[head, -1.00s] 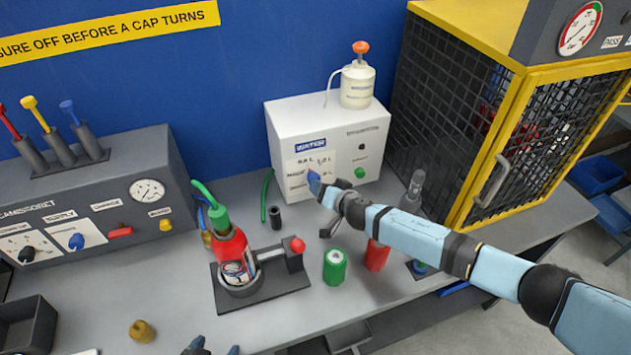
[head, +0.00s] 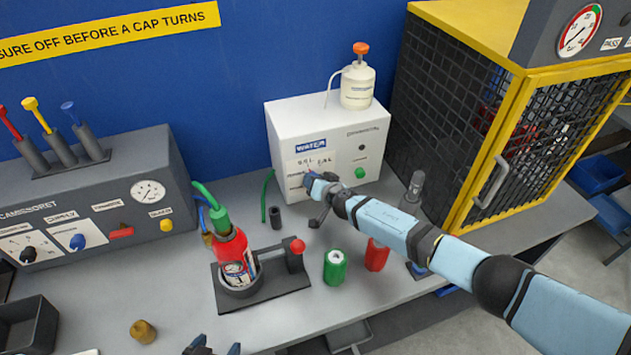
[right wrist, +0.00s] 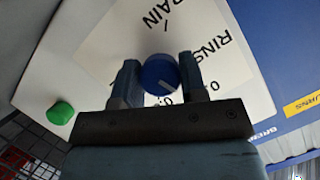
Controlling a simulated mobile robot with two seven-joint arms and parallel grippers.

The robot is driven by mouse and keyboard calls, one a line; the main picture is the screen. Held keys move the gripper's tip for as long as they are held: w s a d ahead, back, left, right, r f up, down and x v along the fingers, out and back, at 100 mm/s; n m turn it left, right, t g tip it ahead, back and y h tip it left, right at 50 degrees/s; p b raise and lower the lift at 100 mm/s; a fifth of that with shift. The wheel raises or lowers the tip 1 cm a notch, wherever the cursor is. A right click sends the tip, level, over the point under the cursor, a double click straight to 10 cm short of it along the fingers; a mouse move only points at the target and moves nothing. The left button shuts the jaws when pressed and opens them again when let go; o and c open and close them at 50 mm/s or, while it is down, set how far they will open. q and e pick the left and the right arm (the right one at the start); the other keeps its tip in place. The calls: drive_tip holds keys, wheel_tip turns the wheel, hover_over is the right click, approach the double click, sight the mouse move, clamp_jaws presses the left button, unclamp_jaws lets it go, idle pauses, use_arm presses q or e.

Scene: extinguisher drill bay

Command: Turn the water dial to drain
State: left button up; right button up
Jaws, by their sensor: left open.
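The water dial (right wrist: 160,73) is a round blue knob with a white pointer line. In the right wrist view it fills the gap between the fingers of my right gripper (right wrist: 159,80), which look closed on its two sides. The pointer slants to the lower right of that view, toward a partly hidden label starting with 0, away from the DRAIN label (right wrist: 172,16). In the head view my right gripper (head: 312,183) is at the front of the white water box (head: 290,125) and mostly hides the dial. My left gripper (head: 211,349) is open and empty at the bottom edge.
A red extinguisher (head: 232,250) stands in a dark clamp fixture (head: 280,288). A green can (head: 335,266) and a red cylinder (head: 377,255) stand below my right arm. A grey control panel (head: 105,180) is at left, a yellow-framed mesh cage (head: 530,75) at right.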

use_arm(q)
drive_tip(key=shift+s, duration=0.2)
use_arm(e)
drive_tip(key=c, duration=0.3)
use_arm(q)
drive_tip(key=shift+s+f+b, duration=0.1)
drive_tip(key=shift+s+b, duration=0.05)
drive_tip(key=shift+b, duration=0.15)
use_arm(e)
drive_tip(key=shift+n+h, duration=0.6)
drive_tip(key=shift+n, duration=0.2)
use_arm(q)
drive_tip(key=shift+a+f+m, duration=0.2)
drive_tip(key=shift+m, duration=0.1)
use_arm(e)
drive_tip(key=shift+n+h, duration=0.5)
drive_tip(key=shift+n, duration=0.1)
use_arm(q)
drive_tip(key=shift+d+f+b, duration=0.1)
drive_tip(key=shift+f+b, duration=0.35)
drive_tip(key=shift+b, duration=0.25)
use_arm(e)
drive_tip(key=shift+n+t+h, duration=0.3)
drive_tip(key=shift+n, duration=0.3)
use_arm(q)
drive_tip(key=shift+d, duration=0.1)
drive_tip(key=shift+w, duration=0.35)
use_arm(e)
drive_tip(key=shift+r+n, duration=0.1)
drive_tip(key=shift+n, duration=0.3)
